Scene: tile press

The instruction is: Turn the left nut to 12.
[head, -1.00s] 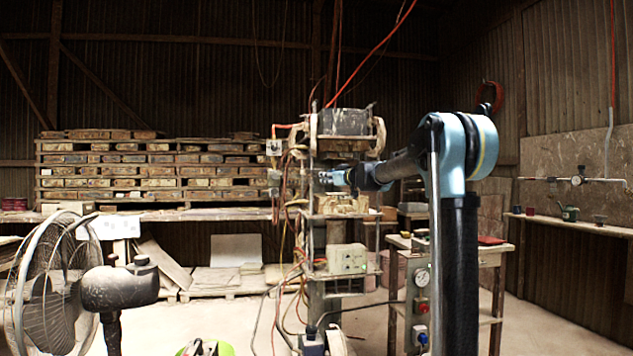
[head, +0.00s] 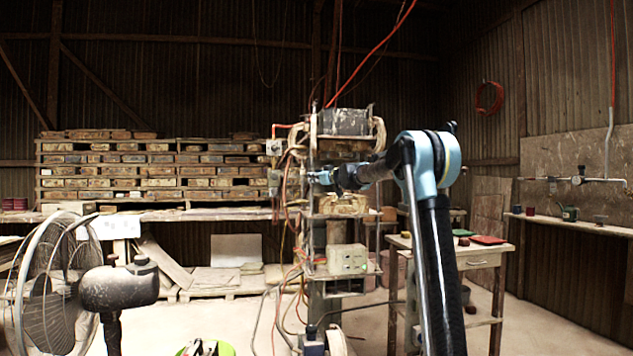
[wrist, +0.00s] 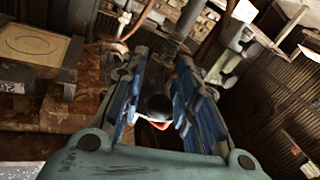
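The tile press (head: 345,258) stands in the middle of the head view, with upright rods, cables and a dark block at its top. My gripper (head: 318,178) is at the press's left side, at the height of the gap below the upper block. In the wrist view my gripper (wrist: 160,65) has its two blue fingers apart. A dark round rod end (wrist: 158,106) shows between the fingers, and a metal column (wrist: 178,25) stands beyond them. I cannot tell whether the fingers touch either. I cannot make out the left nut or any number on it.
A fan (head: 50,275) stands at the front left. A small table (head: 470,262) with a red item stands right of the press. Cables (head: 290,200) hang along the press's left side.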

